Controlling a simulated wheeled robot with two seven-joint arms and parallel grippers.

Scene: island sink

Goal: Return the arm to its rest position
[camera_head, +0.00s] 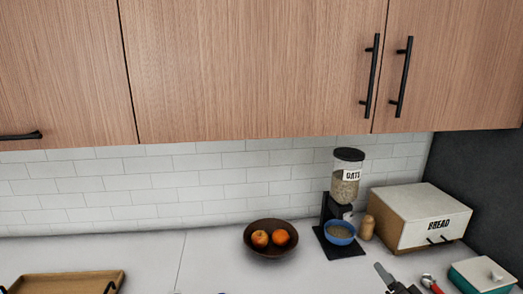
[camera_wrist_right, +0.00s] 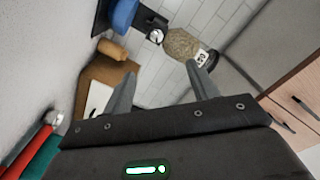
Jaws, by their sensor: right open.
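My right gripper (camera_head: 396,279) shows only partly at the bottom edge of the head view, right of centre, with a grey finger and dark body. In the right wrist view my right gripper (camera_wrist_right: 163,72) has its two grey fingers spread apart, with nothing between them. Beyond the fingers is the oats dispenser (camera_wrist_right: 182,44), apart from them; it stands against the tiled wall in the head view (camera_head: 346,183). My left gripper is not in view.
A blue bowl (camera_head: 340,232) sits under the dispenser. A bread box (camera_head: 420,214), a teal-sided box (camera_head: 482,275) and a red-handled item (camera_head: 431,283) are at right. A fruit bowl (camera_head: 271,252) and wooden tray (camera_head: 68,282) stand left. Wooden cabinets (camera_head: 245,70) hang above.

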